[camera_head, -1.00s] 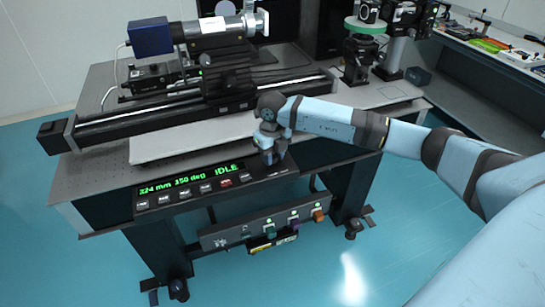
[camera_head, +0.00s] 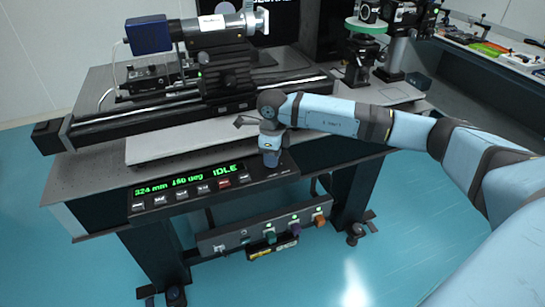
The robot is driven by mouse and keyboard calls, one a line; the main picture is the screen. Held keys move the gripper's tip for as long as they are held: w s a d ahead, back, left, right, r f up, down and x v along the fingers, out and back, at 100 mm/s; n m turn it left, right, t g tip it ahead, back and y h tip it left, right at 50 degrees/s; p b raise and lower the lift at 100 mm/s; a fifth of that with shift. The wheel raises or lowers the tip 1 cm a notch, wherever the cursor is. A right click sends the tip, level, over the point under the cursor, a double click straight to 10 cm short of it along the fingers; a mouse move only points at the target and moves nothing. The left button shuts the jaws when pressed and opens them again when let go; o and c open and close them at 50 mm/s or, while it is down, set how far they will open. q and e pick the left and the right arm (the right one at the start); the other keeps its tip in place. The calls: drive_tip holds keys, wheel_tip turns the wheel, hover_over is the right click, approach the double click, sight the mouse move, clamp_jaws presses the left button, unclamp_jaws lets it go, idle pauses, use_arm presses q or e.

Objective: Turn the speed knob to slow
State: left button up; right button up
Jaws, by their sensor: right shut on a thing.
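The control panel (camera_head: 215,199) runs along the front edge of the optical table. Its green display (camera_head: 190,178) reads about 324 mm, 150 deg and IDLE. My right gripper (camera_head: 271,160) points down at the right end of this panel, right of the row of buttons. It is shut on the speed knob, which the gripper hides, so the knob's pointer and setting cannot be read. My left gripper is not in view.
A long black rail stage (camera_head: 110,122) carrying a camera and lens (camera_head: 205,28) stands behind the panel. A lower box (camera_head: 225,240) with coloured plugs hangs below. More optics (camera_head: 362,50) stand at the back right.

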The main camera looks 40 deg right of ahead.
idle(0.5)
drive_tip(key=o, duration=0.9)
wheel_tip(320, 180, up, 14)
drive_tip(key=shift+f+p, duration=0.1)
drive_tip(key=shift+p, duration=0.2)
drive_tip(key=shift+a, duration=0.1)
